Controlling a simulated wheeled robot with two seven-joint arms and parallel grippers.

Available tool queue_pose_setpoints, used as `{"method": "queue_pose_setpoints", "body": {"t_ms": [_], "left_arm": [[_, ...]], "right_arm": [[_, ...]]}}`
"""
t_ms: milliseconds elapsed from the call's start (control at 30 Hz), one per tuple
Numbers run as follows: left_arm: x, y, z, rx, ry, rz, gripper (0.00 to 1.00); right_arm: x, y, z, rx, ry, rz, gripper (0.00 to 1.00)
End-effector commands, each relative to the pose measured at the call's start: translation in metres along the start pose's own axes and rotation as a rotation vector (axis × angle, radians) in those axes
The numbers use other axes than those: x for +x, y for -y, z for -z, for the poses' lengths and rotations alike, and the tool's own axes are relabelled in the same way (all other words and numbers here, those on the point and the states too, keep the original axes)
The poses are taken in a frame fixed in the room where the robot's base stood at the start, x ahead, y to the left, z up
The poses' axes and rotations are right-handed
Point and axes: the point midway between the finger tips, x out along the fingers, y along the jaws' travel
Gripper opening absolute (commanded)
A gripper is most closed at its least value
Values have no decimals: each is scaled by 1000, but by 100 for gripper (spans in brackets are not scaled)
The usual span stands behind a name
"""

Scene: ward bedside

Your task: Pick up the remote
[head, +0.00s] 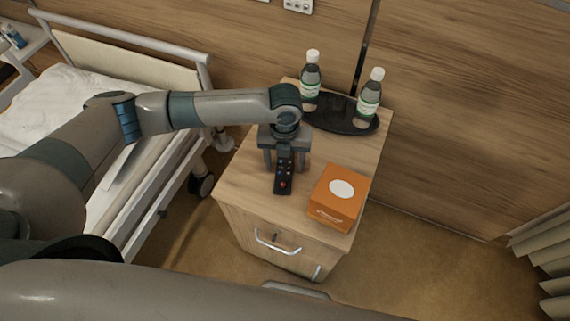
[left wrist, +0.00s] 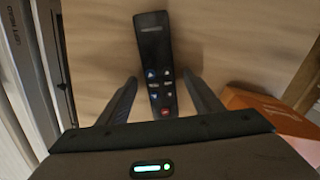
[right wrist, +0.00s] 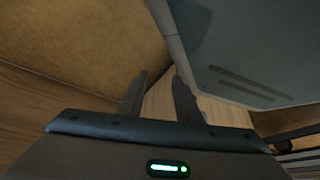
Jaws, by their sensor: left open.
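My left gripper (head: 284,164) points down over the remote and is open. In the left wrist view the remote (left wrist: 156,62) lies lengthwise, with its button end between the two open fingers (left wrist: 162,92) and its far end beyond them. A gap shows on both sides of it. My right gripper (right wrist: 158,95) shows only in the right wrist view, away from the remote, with nothing seen between its fingers; how far they are apart is unclear.
An orange box (head: 328,212) stands to the right of the remote. Behind it, a dark tray (head: 337,122) holds two bottles, one at left (head: 310,80) and one at right (head: 369,98). The bed (head: 75,90) is left of the cabinet (head: 235,188).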

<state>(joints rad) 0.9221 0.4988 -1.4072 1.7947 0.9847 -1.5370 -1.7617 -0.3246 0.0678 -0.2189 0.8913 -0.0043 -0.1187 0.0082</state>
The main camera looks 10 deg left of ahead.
Motion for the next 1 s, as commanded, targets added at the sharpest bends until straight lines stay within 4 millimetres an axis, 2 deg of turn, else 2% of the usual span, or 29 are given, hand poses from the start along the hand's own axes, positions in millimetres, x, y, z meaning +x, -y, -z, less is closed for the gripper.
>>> {"method": "queue_pose_setpoints", "body": {"t_ms": [33, 67, 233, 267, 667, 833, 1000], "left_arm": [[0, 0, 0, 0, 0, 0, 59], [0, 0, 0, 0, 0, 0, 55], [0, 0, 0, 0, 0, 0, 14], [0, 0, 0, 0, 0, 0, 12], [-7, 0, 0, -1, 1, 1, 12], [-26, 0, -1, 1, 3, 2, 12], [-53, 1, -1, 2, 3, 2, 12]], "right_arm": [[0, 0, 2, 0, -4, 0, 31], [0, 0, 3, 0, -5, 0, 31], [0, 1, 5, 1, -9, 1, 31], [0, 1, 5, 1, -9, 1, 31], [1, 1, 1, 1, -4, 1, 31], [3, 2, 5, 1, -19, 2, 31], [6, 4, 22, 1, -58, 5, 31]]}}
